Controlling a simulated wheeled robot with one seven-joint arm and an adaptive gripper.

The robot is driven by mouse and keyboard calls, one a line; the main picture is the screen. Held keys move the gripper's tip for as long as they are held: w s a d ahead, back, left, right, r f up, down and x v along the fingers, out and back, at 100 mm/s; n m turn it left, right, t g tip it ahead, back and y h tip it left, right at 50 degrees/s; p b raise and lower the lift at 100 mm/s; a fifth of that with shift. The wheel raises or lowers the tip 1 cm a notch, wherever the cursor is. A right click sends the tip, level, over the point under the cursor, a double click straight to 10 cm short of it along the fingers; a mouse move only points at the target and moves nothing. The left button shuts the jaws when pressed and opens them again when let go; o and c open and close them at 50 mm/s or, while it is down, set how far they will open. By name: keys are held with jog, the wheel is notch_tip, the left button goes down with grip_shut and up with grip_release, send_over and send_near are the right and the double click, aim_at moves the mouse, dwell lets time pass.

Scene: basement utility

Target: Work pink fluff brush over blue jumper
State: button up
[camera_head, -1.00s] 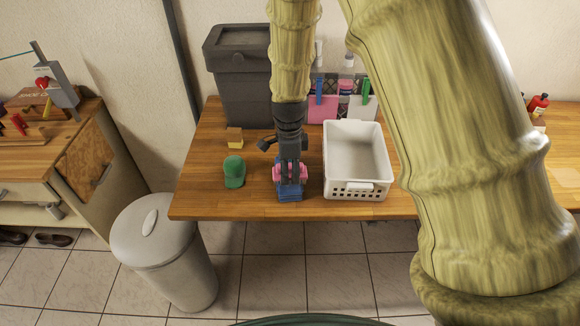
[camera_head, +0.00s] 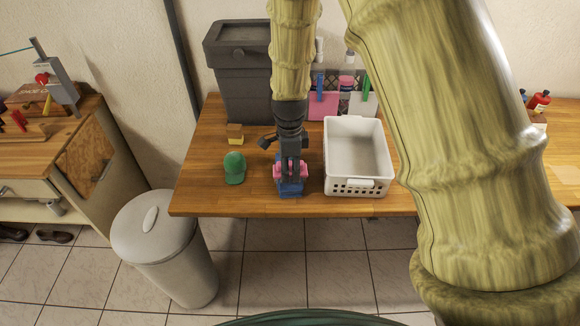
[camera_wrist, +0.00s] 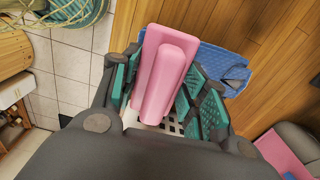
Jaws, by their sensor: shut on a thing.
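The pink fluff brush (camera_wrist: 168,70) is held between the teal-padded fingers of my gripper (camera_wrist: 165,100), which fills the middle of the wrist view. In the head view my gripper (camera_head: 290,172) points down with pink brush showing on both sides of it. The blue jumper (camera_head: 291,190) lies folded on the wooden table under the brush. It also shows in the wrist view (camera_wrist: 222,62), behind and to the right of the brush. The brush appears at or just above the jumper; contact is hidden by the gripper.
A white basket (camera_head: 357,187) stands close to the right of the jumper. A green cap (camera_head: 234,168) and a small yellow-brown block (camera_head: 235,134) lie to the left. A dark bin (camera_head: 240,80) stands behind. The wooden table (camera_head: 215,205) is bare at the front left.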

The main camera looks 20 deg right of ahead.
jog(key=shift+f, duration=0.7)
dwell(1.6)
jog(key=shift+w+d, duration=0.1)
jog(key=shift+w, duration=0.45)
jog(key=shift+s+a+r+p, duration=0.15)
jog(key=shift+s+p, duration=0.15)
jog(key=shift+s, duration=0.3)
jog(key=shift+s+a+p, duration=0.1)
jog(key=shift+s+p, duration=0.15)
jog(key=shift+s, duration=0.3)
jog(key=shift+w, duration=0.1)
jog(key=shift+w+d, duration=0.25)
jog(key=shift+w, duration=0.85)
jog(key=shift+s, duration=0.15)
